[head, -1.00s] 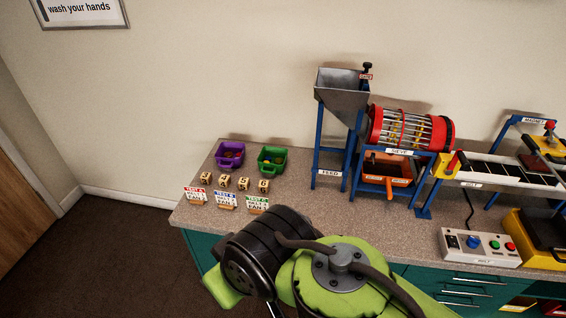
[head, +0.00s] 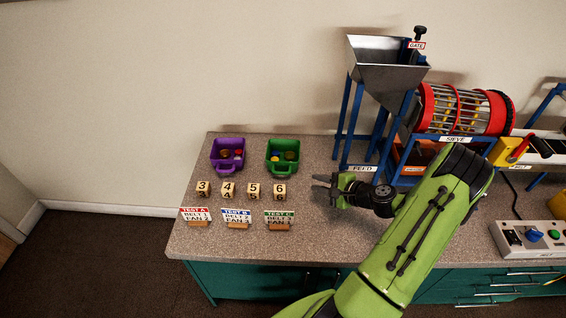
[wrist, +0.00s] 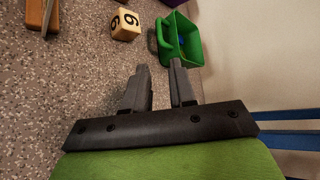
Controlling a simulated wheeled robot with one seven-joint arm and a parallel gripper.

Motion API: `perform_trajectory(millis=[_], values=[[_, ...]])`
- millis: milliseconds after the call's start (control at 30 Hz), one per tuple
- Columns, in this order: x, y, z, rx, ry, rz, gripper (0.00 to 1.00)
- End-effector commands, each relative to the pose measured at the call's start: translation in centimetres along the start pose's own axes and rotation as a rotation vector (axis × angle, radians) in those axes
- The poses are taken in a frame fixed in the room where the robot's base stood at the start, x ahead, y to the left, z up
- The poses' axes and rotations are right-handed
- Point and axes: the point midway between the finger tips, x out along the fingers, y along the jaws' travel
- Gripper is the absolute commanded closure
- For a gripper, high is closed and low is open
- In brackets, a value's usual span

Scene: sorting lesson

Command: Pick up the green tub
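The green tub (head: 283,146) stands upright on the counter to the right of the purple tub, with a few small coloured pieces inside. In the wrist view the green tub (wrist: 187,46) is beyond my fingertips, its handle facing toward my gripper's side. My gripper (head: 322,188) is over the counter, right of and nearer than the tub, apart from it. In the wrist view my gripper (wrist: 160,68) has its two fingers spread with nothing between them.
The purple tub (head: 227,146) stands left of the green one. Several numbered wooden blocks (head: 254,192) and test cards (head: 279,219) lie in front of the tubs. The blue-legged feed hopper (head: 385,70) and red sieve drum (head: 462,108) stand to the right. The counter (head: 330,228) is bare at its middle front.

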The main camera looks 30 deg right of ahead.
Motion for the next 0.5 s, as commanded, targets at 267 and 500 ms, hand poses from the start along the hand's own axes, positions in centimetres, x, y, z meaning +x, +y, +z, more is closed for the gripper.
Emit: perform_trajectory(millis=[267, 500], values=[[6.7, 0.2, 0.1, -0.003, -0.006, 0.001, 0.75], [10.4, 0.1, 0.1, -0.002, -0.003, 0.002, 0.75]])
